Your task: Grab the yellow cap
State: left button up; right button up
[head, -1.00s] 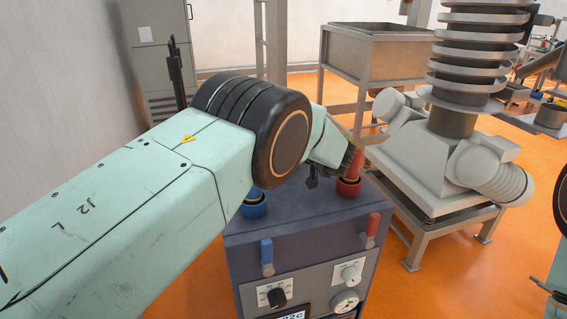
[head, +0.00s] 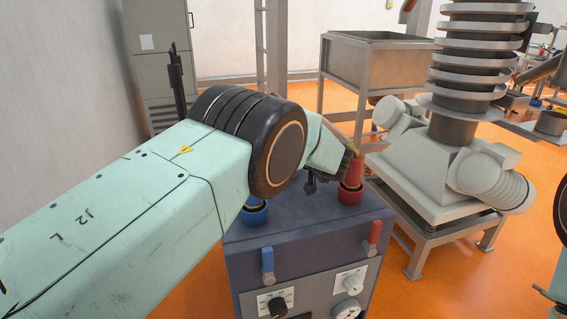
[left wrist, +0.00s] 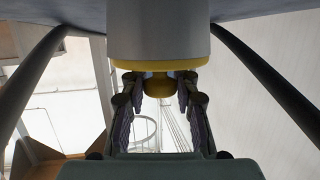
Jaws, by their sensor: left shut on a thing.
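The yellow cap (left wrist: 158,86) shows in the left wrist view as a rounded yellow knob under a yellow rim, below a grey cylinder (left wrist: 158,38). My left gripper (left wrist: 159,92) has its two fingers on either side of the knob and is shut on it. In the head view, my left gripper (head: 347,160) is beside the top of a red post (head: 352,172) on the dark blue machine (head: 310,218). Only a small yellowish bit shows near the fingertips there; the rest of the cap is hidden.
A blue fitting (head: 255,213) stands on the machine top, partly behind my arm. A blue lever (head: 267,262) and a red lever (head: 374,232) are on its front edge. A pale machine with a ringed column (head: 470,100) stands close on the right. Orange floor lies around.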

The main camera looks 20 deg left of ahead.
pick_arm(q)
grip_shut()
jog(key=shift+d, duration=0.1)
